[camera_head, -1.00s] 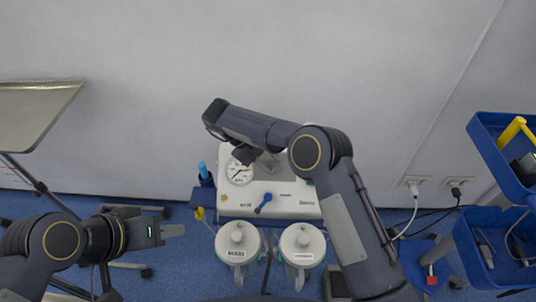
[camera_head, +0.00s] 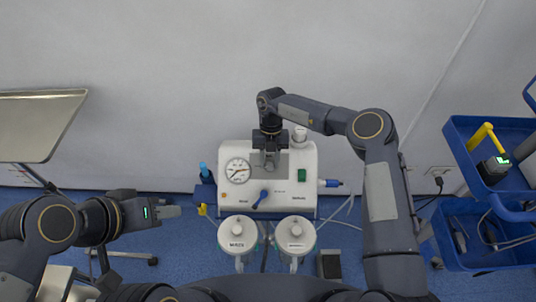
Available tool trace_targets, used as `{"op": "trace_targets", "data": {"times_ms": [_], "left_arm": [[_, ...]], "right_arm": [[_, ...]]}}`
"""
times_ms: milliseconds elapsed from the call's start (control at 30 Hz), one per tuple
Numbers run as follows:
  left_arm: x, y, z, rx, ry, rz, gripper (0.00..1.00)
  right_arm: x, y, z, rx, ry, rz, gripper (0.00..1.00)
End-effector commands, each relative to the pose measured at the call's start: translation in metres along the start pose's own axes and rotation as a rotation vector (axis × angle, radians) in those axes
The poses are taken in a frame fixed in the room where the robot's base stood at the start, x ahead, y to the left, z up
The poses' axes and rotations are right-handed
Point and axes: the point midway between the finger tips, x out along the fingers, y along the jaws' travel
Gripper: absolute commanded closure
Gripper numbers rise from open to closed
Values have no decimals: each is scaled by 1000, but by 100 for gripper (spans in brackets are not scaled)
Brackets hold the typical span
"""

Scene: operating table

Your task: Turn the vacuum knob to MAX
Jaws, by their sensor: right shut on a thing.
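The white vacuum unit (camera_head: 228,200) stands low by the wall, with a round dial gauge (camera_head: 238,170) at its upper left and a blue lever-like knob (camera_head: 263,195) at its front middle. My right gripper (camera_head: 270,163) reaches down onto the unit's upper middle, right of the gauge. It is shut on a part there, apparently the vacuum knob, which is mostly hidden by the fingers. The MAX marking is not readable. My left gripper (camera_head: 170,211) is left of the unit, pointing right and apart from it; its finger gap cannot be made out.
Two white-lidded canisters (camera_head: 238,231) (camera_head: 295,232) stand in front of the unit. A blue bottle (camera_head: 203,169) is at its left. A blue cart (camera_head: 465,135) with bins is at the right, and a metal tray (camera_head: 40,120) at the left. Cables hang near the wall socket.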

Motion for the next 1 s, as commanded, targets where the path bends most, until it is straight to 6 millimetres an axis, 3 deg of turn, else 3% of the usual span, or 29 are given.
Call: {"op": "trace_targets", "data": {"times_ms": [400, 967, 1000], "left_arm": [[-16, 7, -8, 0, 0, 0, 62], [-17, 8, -8, 0, 0, 0, 62], [-17, 8, -8, 0, 0, 0, 62]], "right_arm": [[2, -4, -2, 112, -6, 158, 91], [4, -4, -2, 129, -8, 181, 91], [4, -4, -2, 129, -8, 181, 66]]}}
